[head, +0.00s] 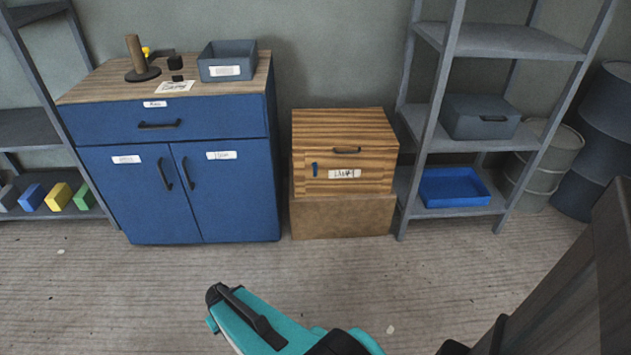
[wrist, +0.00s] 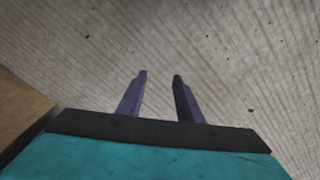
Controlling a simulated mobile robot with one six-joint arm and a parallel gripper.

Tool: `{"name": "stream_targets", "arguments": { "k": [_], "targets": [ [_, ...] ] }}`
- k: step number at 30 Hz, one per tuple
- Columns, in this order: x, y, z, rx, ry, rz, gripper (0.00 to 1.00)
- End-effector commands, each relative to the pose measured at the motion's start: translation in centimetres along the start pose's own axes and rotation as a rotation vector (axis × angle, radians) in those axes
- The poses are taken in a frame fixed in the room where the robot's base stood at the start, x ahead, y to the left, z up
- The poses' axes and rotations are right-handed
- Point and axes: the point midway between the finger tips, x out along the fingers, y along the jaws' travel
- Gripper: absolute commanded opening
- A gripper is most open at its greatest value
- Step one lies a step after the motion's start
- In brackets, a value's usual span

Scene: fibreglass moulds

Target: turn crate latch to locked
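A wooden crate (head: 345,130) with striped boards sits on a plain brown box (head: 343,217) against the back wall. Its front carries a small blue latch (head: 315,169), standing upright at the left, a dark handle (head: 347,150) and a white label (head: 344,174). My gripper shows in the wrist view with two purple-grey fingers (wrist: 160,98) apart and nothing between them, above the floor. In the head view my teal arm is at the bottom centre, in front of and well short of the crate; the fingers cannot be made out there.
A blue cabinet (head: 190,185) stands left of the crate, with a grey bin (head: 228,72) on top. A grey shelf unit (head: 436,122) with a blue tray (head: 455,198) stands close on the right. The floor (head: 180,290) before the crate is clear.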

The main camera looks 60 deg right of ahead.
Motion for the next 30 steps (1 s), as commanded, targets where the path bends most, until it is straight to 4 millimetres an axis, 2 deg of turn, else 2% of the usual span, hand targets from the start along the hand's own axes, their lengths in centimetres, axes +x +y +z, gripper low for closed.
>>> {"name": "stream_targets", "arguments": {
  "k": [1, 6, 11, 15, 22, 25, 30],
  "targets": [
    [1.3, 1.4, -2.0, 0.034, 0.055, 0.005, 0.33],
    [2.0, 6.7, -8.1, 0.135, 0.241, 0.028, 0.33],
    [1.8, 12.5, -13.0, 0.224, 0.416, 0.063, 0.33],
    [0.9, 18.2, -16.5, 0.296, 0.568, 0.102, 0.33],
    [-1.8, 28.3, -20.3, 0.400, 0.814, 0.185, 0.33],
    [-3.4, 32.8, -21.1, 0.436, 0.920, 0.230, 0.33],
    [-6.6, 40.5, -21.2, 0.497, 1.093, 0.323, 0.33]
  ]
}}
